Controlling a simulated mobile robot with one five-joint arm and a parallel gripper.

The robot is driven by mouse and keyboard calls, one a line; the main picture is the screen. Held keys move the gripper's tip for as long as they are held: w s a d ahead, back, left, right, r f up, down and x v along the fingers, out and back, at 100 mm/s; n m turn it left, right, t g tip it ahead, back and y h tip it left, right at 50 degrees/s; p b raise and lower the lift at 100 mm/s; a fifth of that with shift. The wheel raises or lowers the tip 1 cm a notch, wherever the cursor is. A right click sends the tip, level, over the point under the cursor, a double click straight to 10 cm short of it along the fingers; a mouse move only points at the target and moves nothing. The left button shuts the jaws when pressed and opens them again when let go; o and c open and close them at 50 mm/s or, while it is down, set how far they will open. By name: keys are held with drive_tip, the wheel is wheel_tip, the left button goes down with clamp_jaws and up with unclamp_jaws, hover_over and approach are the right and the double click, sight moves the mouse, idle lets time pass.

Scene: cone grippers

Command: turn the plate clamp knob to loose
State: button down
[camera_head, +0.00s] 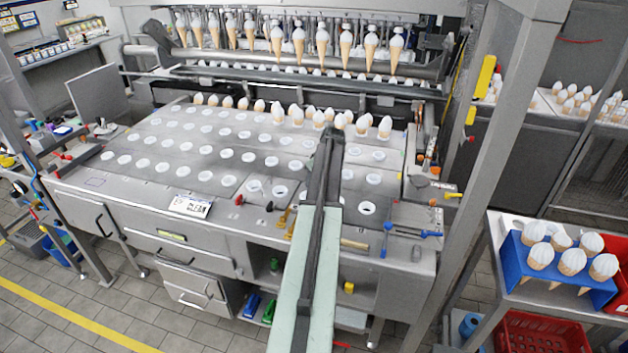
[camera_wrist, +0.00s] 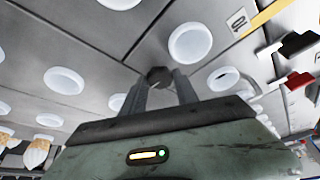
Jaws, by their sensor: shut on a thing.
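The plate clamp knob, a small dark many-sided knob (camera_wrist: 159,74), stands on the grey plate in the wrist view. My gripper (camera_wrist: 158,81) has one finger on each side of it and is shut on it. The knob is seen from above; no loose or tight mark on it can be made out. In the camera_head view my arm runs up over the machine's plate, and the knob and fingertips cannot be made out there.
The grey perforated plate (camera_head: 150,148) has rows of white-rimmed holes. Cones with white tops (camera_head: 297,117) stand along its back row, and more hang from a rack (camera_head: 298,40) behind. Blue-handled fittings (camera_head: 388,226) sit at the front right. A frame post (camera_head: 490,150) rises right.

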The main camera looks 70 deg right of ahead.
drive_tip(key=shift+s+n+y, duration=0.1)
drive_tip(key=shift+n+y, duration=0.2)
drive_tip(key=shift+n, duration=0.4)
drive_tip(key=c, duration=0.9)
unclamp_jaws()
drive_tip(key=p+v, duration=0.7)
drive_tip(key=shift+s+r, duration=0.2)
drive_tip(key=shift+r, duration=0.15)
drive_tip(key=shift+w, duration=0.15)
